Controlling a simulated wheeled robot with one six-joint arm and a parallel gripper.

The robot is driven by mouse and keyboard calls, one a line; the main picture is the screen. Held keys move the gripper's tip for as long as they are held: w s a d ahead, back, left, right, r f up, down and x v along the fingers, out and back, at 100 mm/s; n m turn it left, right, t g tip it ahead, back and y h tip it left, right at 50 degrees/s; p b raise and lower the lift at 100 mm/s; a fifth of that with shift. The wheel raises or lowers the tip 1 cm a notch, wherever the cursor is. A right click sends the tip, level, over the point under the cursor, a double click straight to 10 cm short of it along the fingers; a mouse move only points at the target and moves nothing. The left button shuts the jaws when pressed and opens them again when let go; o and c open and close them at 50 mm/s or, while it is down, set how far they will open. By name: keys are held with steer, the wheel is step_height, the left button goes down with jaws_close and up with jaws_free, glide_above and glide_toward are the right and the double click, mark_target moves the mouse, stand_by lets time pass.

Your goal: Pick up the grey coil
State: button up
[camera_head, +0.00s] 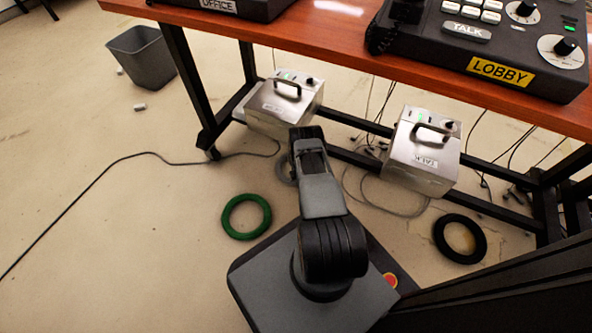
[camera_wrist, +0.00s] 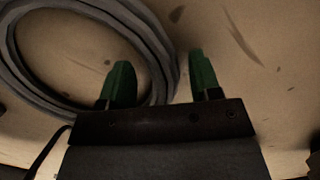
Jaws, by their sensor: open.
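The grey coil (camera_head: 283,172) lies on the floor below the table, mostly hidden behind my arm in the head view. In the wrist view the grey coil (camera_wrist: 142,32) is a large ring at the upper left, its lower part hidden by my gripper. My gripper (camera_wrist: 162,76) is open with two green fingertips. The left fingertip shows over the inside of the ring and the right one just outside it, with the coil's right band between them. I cannot tell the height of the fingertips above the floor. The gripper's fingers are hidden in the head view.
A green ring (camera_head: 246,216) lies left of my base and a black ring (camera_head: 460,239) lies right. Two metal boxes (camera_head: 283,104) (camera_head: 423,152) with handles sit under the wooden table (camera_head: 300,42). Loose cables cross the floor. A grey bin (camera_head: 143,58) stands at the upper left.

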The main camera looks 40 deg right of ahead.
jaws_close()
stand_by(0.6)
